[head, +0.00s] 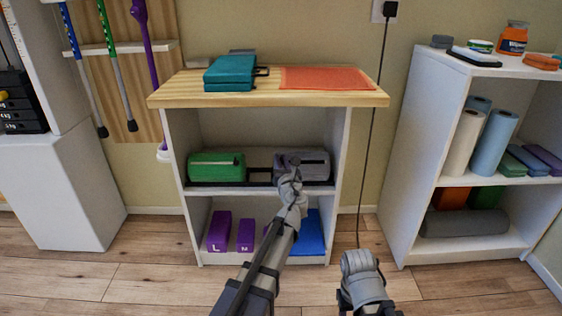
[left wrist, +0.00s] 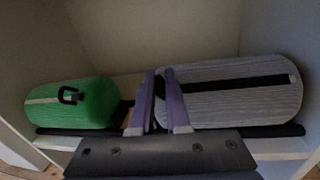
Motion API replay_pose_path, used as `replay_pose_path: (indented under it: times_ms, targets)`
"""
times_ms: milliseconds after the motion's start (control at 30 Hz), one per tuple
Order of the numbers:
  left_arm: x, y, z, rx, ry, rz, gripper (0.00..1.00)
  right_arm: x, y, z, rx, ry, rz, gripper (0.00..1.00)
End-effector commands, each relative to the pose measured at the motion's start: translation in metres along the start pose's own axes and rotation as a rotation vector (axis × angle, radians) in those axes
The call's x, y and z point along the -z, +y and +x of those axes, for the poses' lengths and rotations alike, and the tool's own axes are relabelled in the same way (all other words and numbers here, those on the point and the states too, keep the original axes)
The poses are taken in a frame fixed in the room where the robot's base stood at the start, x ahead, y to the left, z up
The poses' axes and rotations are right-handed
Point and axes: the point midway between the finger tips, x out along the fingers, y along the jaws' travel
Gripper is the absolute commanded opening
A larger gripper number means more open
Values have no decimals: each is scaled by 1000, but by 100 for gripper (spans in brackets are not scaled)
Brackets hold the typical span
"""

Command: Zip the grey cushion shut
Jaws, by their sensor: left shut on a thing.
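The grey cushion (head: 316,164) lies on its side on the middle shelf of the low unit, at the right. In the left wrist view the grey cushion (left wrist: 230,104) shows a dark zip line running along its face to near its right end. My left gripper (head: 289,170) is at the cushion's left end. In the left wrist view its purple fingers (left wrist: 160,82) are close together over that end. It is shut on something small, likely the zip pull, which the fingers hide. My right gripper (head: 358,264) is low at the bottom right, away from the cushion; its fingers are unclear.
A green cushion (head: 216,167) with a black pull (left wrist: 70,95) lies left of the grey one. A dark rail (head: 233,183) runs along the shelf front. Purple blocks (head: 219,231) and a blue block (head: 309,232) are below. The wooden top (head: 180,90) overhangs above.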

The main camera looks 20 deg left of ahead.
Motion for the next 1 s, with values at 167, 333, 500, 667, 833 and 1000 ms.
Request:
replay_pose_path:
  times_ms: [167,333,500,667,833,1000]
  targets:
    - [0,2,1,-5,0,3,0,0,0,0,0,0,0,50]
    - [0,2,1,-6,0,3,0,0,0,0,0,0,0,50]
    - [-1,-3,0,-4,0,3,0,0,0,0,0,0,0,50]
    - [-4,-31,-3,0,-1,2,0,0,0,0,0,0,0,50]
    - [-8,-73,-9,2,-1,2,0,0,0,0,0,0,0,50]
    - [-13,-110,-16,1,0,1,0,0,0,0,0,0,0,50]
